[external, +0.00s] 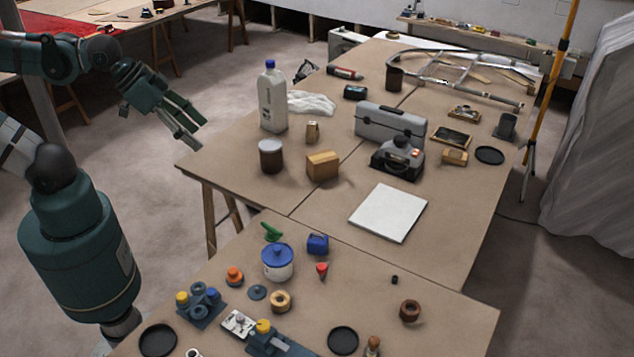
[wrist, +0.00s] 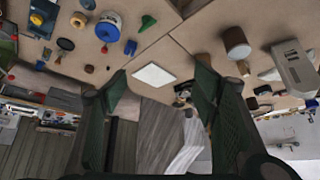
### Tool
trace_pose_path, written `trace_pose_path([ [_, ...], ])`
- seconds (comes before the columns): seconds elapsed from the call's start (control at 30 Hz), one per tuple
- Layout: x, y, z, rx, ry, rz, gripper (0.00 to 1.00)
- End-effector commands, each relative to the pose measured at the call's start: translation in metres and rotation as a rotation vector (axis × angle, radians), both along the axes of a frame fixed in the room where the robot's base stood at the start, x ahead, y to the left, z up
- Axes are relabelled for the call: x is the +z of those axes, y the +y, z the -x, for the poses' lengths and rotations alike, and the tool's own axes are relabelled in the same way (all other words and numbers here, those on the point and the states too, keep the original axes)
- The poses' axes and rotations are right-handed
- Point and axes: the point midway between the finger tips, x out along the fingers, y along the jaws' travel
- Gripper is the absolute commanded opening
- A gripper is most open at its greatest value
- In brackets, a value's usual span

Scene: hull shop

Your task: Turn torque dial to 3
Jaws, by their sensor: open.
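A dark grey unit with a round black knob on top and small orange-red marks (external: 398,158) stands on the far table, in front of a grey toolbox. It may be the torque dial; its scale and numbers are too small to read. In the wrist view a small dark device (wrist: 182,94), likely the same unit, shows between the fingers, partly hidden by the right finger. My gripper (external: 199,134) is open and empty, in the air left of the far table and well apart from the unit. Its two fingers also show spread in the wrist view (wrist: 160,92).
A white board (external: 388,213) lies in front of the unit. A grey toolbox (external: 390,125) stands behind it. A white bottle (external: 272,97), a brown jar (external: 271,156) and a cardboard box (external: 322,165) stand on the near-left side. Several small parts and a blue-lidded pot (external: 278,262) cover the front table.

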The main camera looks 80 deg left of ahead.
Motion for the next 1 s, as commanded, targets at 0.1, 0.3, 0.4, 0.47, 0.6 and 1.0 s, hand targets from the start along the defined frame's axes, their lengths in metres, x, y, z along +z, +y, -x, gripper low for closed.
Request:
trace_pose_path([
  [0.1,0.000,-0.001,-0.001,0.000,0.002,0.001,0.42],
  [0.3,-0.003,-0.008,-0.007,-0.001,0.018,0.014,0.29],
  [0.4,-0.006,-0.016,-0.012,-0.001,0.035,0.026,0.29],
  [0.47,-0.008,-0.022,-0.016,-0.002,0.047,0.033,0.29],
  [0.6,-0.015,-0.037,-0.026,0.000,0.080,0.054,0.29],
  [1.0,-0.040,-0.087,-0.051,0.011,0.183,0.103,0.29],
])
